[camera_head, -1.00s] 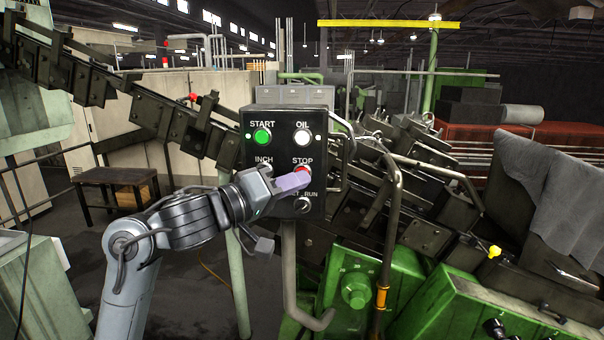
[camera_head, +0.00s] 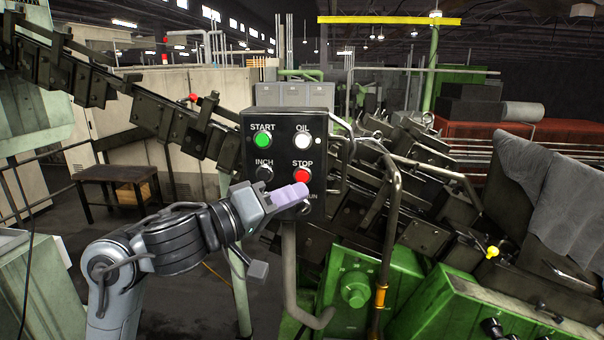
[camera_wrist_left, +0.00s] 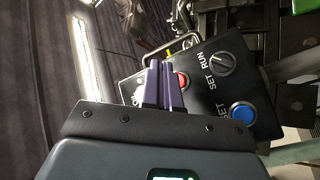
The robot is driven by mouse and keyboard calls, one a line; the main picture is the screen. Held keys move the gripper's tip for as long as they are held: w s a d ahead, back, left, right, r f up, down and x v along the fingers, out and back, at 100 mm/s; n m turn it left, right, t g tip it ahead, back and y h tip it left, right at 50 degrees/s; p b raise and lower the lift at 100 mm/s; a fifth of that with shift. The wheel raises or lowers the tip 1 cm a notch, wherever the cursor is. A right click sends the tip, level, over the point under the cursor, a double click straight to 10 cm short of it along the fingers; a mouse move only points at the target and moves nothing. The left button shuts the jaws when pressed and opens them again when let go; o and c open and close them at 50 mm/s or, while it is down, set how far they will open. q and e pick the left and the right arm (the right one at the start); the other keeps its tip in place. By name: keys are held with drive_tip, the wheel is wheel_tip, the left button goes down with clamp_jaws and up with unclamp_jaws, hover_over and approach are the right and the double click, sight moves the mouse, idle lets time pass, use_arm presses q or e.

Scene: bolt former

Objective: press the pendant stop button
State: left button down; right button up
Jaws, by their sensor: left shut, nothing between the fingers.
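The dark pendant box (camera_head: 283,150) stands upright near the middle of the head view, with labelled START, OIL, INCH and STOP controls. The red STOP button (camera_head: 302,175) is in full view there. My left gripper (camera_head: 302,193) is shut and empty, its pale purple fingertips just below STOP in the picture, partly covering the selector switch. In the left wrist view the shut fingers (camera_wrist_left: 163,64) lie in front of the pendant, and the red button (camera_wrist_left: 183,80) shows partly hidden beside them. I cannot tell the gap between fingertips and panel. My right gripper is out of view.
The green START button (camera_head: 262,140) and white OIL button (camera_head: 302,138) sit above; the black INCH button (camera_head: 264,173) is left of STOP. A bent pipe (camera_head: 392,210) runs right of the pendant. The wrist view shows a blue button (camera_wrist_left: 243,112).

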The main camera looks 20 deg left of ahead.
use_arm(q)
drive_tip(key=shift+s+d, duration=0.15)
drive_tip(key=shift+s, duration=0.75)
